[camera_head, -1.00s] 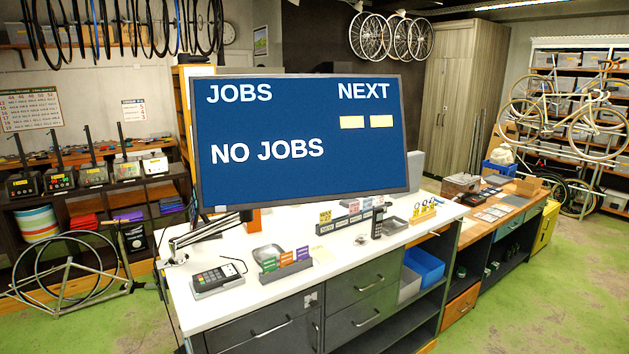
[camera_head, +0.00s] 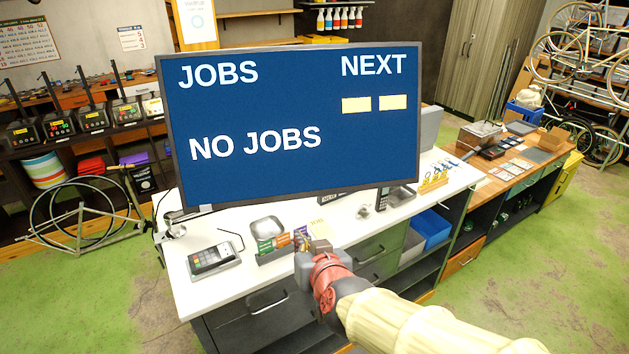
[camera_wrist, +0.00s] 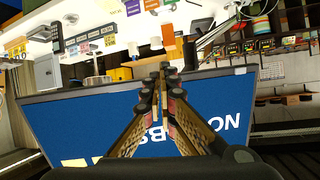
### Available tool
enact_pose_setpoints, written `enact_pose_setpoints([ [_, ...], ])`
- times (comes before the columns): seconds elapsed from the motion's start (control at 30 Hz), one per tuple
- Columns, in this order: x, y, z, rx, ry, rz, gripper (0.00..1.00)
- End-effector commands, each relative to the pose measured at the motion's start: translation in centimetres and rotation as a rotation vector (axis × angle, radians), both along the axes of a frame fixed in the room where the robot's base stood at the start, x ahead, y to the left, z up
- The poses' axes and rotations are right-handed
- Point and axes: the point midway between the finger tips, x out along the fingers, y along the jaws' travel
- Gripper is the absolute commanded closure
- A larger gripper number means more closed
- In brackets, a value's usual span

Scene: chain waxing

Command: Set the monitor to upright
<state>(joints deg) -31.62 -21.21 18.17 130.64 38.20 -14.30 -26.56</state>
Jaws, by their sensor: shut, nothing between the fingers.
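The monitor (camera_head: 270,110) is a large dark-framed screen on an arm above the white counter, with a blue page reading "JOBS", "NEXT" and "NO JOBS". In the head view it is a little skewed, its right side higher than its left; I cannot tell how far it leans back or forward. My gripper (camera_head: 308,243) is in front of and below the monitor's lower edge, apparently apart from it. In the wrist view, the monitor (camera_wrist: 75,125) is upside down behind the fingers. My gripper (camera_wrist: 164,72) is shut and empty there.
The white counter (camera_head: 200,236) holds a card terminal (camera_head: 212,258), a grey tray (camera_head: 267,226), coloured cards (camera_head: 272,243) and a key rack (camera_head: 437,177). Green floor (camera_head: 500,270) is open to the right.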

Motion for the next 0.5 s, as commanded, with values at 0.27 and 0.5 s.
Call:
enact_pose_setpoints([
  [0.27,2.3,-2.1,3.7,-0.044,-0.162,-0.074,1.0],
  [0.5,2.3,-2.1,3.7,-0.056,-0.166,-0.068,1.0],
])
